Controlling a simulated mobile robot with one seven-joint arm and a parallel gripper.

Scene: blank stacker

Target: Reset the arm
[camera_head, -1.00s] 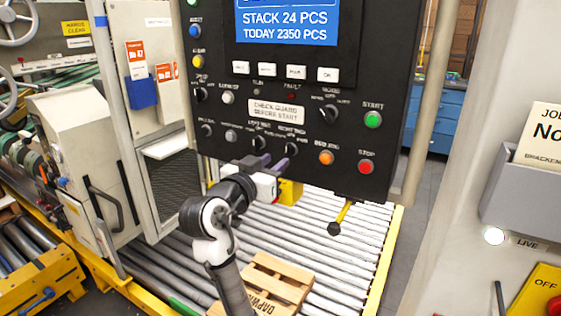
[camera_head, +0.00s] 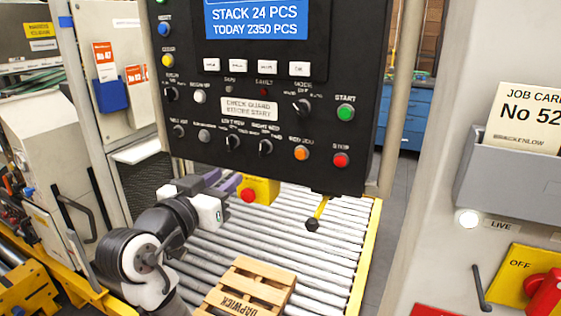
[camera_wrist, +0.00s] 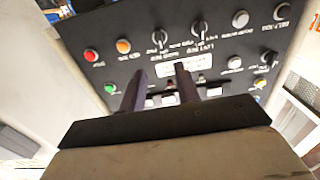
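My gripper (camera_head: 232,185) is in front of the roller conveyor, just below the lower edge of the black control panel (camera_head: 215,138). Its two purple fingers also show in the wrist view (camera_wrist: 160,84), apart with nothing held between them. The panel appears upside down beyond them there, and the fingers hide part of it. In the head view, my arm reaches up from the lower left, clear of the panel's knobs and buttons.
A yellow box with a red button (camera_head: 249,195) is close to the right of my gripper. A black-knobbed lever (camera_head: 312,224) hangs below the panel. A wooden pallet (camera_head: 245,290) lies on the rollers (camera_head: 320,262). A grey card holder (camera_head: 510,185) is at right.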

